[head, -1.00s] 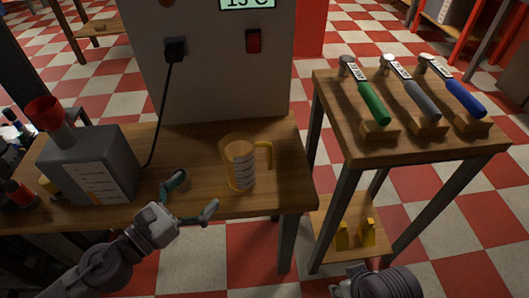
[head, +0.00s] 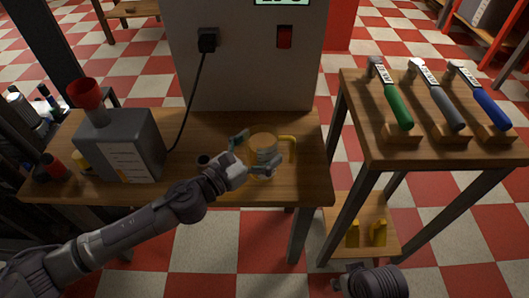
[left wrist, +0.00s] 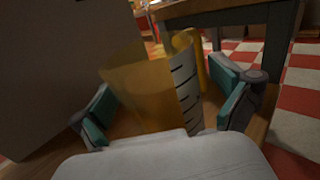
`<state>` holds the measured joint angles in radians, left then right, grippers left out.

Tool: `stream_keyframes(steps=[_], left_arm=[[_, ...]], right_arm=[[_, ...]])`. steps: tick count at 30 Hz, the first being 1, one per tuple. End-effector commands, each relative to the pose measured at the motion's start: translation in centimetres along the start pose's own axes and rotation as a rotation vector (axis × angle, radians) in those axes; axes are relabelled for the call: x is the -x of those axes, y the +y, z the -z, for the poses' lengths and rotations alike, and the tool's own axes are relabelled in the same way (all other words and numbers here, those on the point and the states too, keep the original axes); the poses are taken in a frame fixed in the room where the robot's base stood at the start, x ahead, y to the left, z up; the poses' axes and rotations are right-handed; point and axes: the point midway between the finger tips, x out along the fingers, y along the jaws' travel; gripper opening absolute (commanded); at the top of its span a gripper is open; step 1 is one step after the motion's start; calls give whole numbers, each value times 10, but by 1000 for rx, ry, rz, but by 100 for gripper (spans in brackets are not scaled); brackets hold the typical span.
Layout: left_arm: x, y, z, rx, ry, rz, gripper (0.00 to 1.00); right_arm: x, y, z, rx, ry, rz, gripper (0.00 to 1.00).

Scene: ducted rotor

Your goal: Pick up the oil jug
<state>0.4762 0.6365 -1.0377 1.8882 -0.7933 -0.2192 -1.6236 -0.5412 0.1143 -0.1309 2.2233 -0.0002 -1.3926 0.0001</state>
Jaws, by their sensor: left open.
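The oil jug (head: 265,146) is a translucent amber jug with a handle on its right and a white scale with dark marks. It stands on the wooden bench near its right end. My left gripper (head: 256,153) is open with its fingers around the jug, one on either side. In the left wrist view the jug (left wrist: 152,90) lies between the two teal-padded fingers of my left gripper (left wrist: 168,112), with gaps visible on both sides. The arm partly hides the jug's lower part in the head view. My right gripper's fingers do not show clearly.
A grey can with a red funnel (head: 128,146) stands on the bench (head: 300,190) at left. A grey cabinet (head: 245,70) with a plug and red switch stands behind. A side table (head: 385,145) at right holds three tools with green, grey and blue handles.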

Motion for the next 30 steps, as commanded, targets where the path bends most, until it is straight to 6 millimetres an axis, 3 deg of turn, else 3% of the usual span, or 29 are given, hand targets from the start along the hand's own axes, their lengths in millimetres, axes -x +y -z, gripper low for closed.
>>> stream_keyframes(steps=[3,10,25,30], left_arm=[[-9,0,0,-1,0,0,100],[-10,0,0,-1,1,0,100],[-10,0,0,-1,1,0,17],[-10,0,-2,-1,-2,0,15]], right_arm=[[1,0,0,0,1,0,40],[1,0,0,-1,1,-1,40],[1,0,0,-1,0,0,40],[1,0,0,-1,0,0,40]])
